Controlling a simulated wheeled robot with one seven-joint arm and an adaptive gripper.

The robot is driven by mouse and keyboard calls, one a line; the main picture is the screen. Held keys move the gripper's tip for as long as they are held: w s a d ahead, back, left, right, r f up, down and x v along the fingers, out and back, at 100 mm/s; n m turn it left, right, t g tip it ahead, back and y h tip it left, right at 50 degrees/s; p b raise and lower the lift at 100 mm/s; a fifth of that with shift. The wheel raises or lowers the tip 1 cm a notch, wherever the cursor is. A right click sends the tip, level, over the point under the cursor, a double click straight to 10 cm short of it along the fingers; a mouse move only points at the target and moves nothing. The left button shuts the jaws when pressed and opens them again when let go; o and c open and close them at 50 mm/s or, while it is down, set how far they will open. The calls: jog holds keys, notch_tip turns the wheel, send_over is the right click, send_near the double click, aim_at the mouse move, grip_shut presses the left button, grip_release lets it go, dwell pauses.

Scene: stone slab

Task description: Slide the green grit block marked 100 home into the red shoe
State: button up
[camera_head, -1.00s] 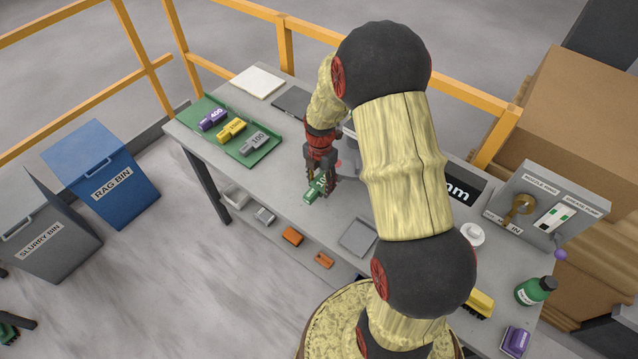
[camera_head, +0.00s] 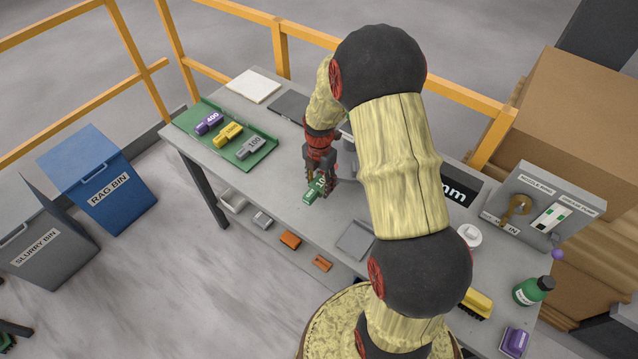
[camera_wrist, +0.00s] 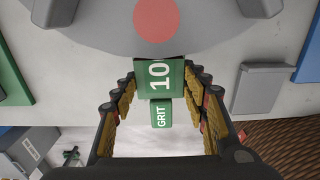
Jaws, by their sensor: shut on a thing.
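My gripper (camera_head: 320,174) is shut on the green grit block (camera_head: 316,188), over the grey bench. In the wrist view the block (camera_wrist: 158,80) sits between the two yellow-padded fingers of my gripper (camera_wrist: 160,88). A red disc (camera_wrist: 157,18) shows on that plate. I cannot make out a red shoe as such; my arm hides much of the area in the head view.
A green tray (camera_head: 262,162) holds a purple block (camera_head: 208,123), a yellow block (camera_head: 228,134) and a grey block (camera_head: 249,147). A grey square tray (camera_head: 355,239) lies near the front edge. A control box (camera_head: 540,205) and green bottle (camera_head: 533,291) stand at right.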

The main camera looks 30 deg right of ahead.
jog(key=shift+w+d, duration=0.35)
jog(key=shift+d, duration=0.45)
jog(key=shift+s+a+r, duration=0.1)
jog(key=shift+a, duration=0.05)
dwell(0.5)
jog(key=shift+s+a+r+p, duration=0.1)
jog(key=shift+s+a+p, duration=0.15)
jog(key=shift+a, duration=0.55)
jog(key=shift+s+a+p, duration=0.1)
jog(key=shift+s+a, duration=0.25)
jog(key=shift+a, duration=0.45)
jog(key=shift+f, duration=0.2)
dwell(0.3)
jog(key=shift+w+d, duration=0.35)
jog(key=shift+d, duration=0.55)
jog(key=shift+w+d, duration=0.35)
jog(key=shift+d, duration=0.55)
dwell(1.4)
jog(key=shift+s+a+r, duration=0.1)
jog(key=shift+a, duration=0.15)
jog(key=shift+s+a+r+p, duration=0.1)
jog(key=shift+s+a+p, duration=0.15)
jog(key=shift+a, duration=0.55)
jog(key=shift+s+a+p, duration=0.1)
jog(key=shift+s+a, duration=0.25)
jog(key=shift+a, duration=0.4)
